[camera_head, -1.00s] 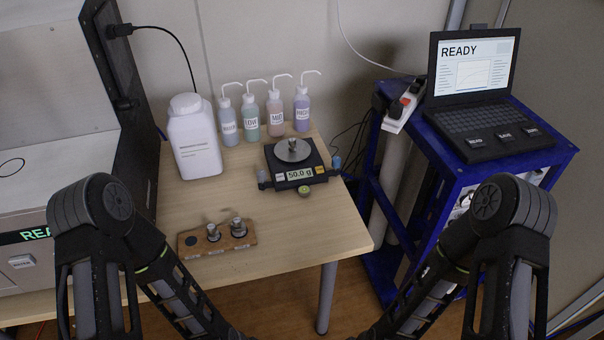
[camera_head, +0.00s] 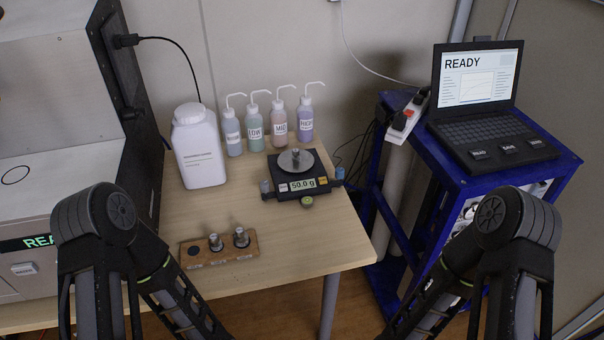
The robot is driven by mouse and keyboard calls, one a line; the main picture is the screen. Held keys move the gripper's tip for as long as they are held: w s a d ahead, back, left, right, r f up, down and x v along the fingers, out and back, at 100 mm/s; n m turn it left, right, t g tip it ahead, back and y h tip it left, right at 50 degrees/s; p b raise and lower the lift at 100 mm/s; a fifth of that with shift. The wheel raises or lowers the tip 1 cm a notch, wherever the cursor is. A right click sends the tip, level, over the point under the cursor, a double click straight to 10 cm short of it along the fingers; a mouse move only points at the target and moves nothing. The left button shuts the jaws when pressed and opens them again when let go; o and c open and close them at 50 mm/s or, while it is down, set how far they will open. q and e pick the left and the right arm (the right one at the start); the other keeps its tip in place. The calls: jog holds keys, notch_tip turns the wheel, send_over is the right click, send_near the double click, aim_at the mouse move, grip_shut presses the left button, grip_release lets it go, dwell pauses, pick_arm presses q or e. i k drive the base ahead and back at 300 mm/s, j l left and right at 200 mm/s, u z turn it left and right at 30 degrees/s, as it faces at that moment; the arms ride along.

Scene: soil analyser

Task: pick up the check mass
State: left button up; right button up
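A small metal check mass (camera_head: 296,154) stands on the round pan of the black balance (camera_head: 284,188), whose display reads 50.0 g. Two more metal masses, one on the left (camera_head: 215,241) and one on the right (camera_head: 241,237), stand in a wooden block (camera_head: 220,259) near the table's front. The block's left end has an empty dark round spot. My two arms come in from the lower left and lower right. Both grippers are outside the frame, below its lower edge, so their state is hidden.
A white jug (camera_head: 199,150) and several wash bottles (camera_head: 256,125) stand behind and left of the balance. A large analyser (camera_head: 60,120) borders the table (camera_head: 310,240) on the left. A blue cart (camera_head: 452,190) with a laptop (camera_head: 478,85) stands right. The table's front right is clear.

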aim_at(296, 152)
jog(key=i+l, duration=0.1)
jog(key=l, duration=0.3)
jog(key=i+l, duration=0.1)
jog(key=l, duration=0.35)
jog(key=i+l, duration=0.1)
jog(key=l, duration=0.3)
jog(key=i+l, duration=0.1)
jog(key=l, duration=0.35)
jog(key=i+l, duration=0.1)
jog(key=l, duration=0.3)
jog(key=i+l+z, duration=0.1)
jog(key=l, duration=0.35)
